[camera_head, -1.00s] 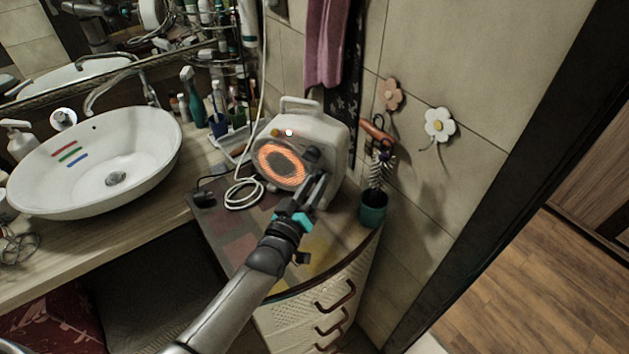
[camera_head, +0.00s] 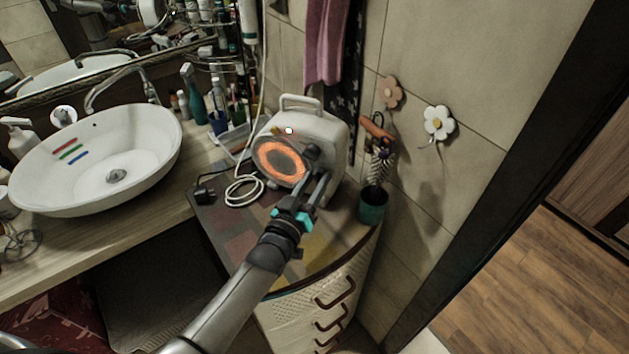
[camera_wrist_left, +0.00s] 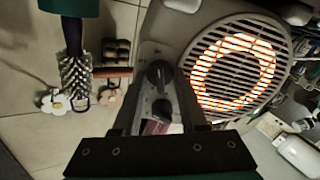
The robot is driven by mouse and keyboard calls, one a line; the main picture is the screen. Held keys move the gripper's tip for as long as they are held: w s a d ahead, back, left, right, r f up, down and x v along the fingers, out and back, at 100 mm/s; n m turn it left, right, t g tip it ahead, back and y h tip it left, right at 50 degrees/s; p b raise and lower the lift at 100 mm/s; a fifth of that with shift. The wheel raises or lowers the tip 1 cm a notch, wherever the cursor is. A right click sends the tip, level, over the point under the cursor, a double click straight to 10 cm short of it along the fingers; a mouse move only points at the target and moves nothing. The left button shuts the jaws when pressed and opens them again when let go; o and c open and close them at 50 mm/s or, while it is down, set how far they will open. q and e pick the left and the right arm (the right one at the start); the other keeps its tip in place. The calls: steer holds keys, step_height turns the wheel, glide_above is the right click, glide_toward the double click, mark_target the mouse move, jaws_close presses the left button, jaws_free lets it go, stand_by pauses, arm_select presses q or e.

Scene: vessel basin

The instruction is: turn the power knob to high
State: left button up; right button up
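A white portable heater (camera_head: 330,135) with a round glowing orange grille stands on the corner cabinet. Its grille (camera_wrist_left: 240,70) also shows in the left wrist view. Two dark knobs sit on the panel beside the grille: an upper knob (camera_wrist_left: 159,74) and a lower knob (camera_wrist_left: 161,107). I cannot tell from markings which is the power knob. My left gripper (camera_head: 317,176) is at this panel with its fingers apart. In the wrist view the fingers (camera_wrist_left: 160,88) lie on either side of the knobs; contact cannot be made out. My right gripper is out of view.
A green cup with a brush (camera_head: 372,205) stands close right of the heater. A white cable (camera_head: 243,188) lies left of it on the cabinet top (camera_head: 225,225). A washbasin (camera_head: 100,160) is further left. The tiled wall is close behind and right.

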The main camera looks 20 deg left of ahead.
arm_select(q)
steer(key=o, duration=0.4)
steer(key=s, duration=0.5)
steer(key=s+a, duration=0.1)
steer(key=s, duration=0.4)
steer(key=s+a, duration=0.1)
steer(key=s, duration=0.4)
stand_by(0.4)
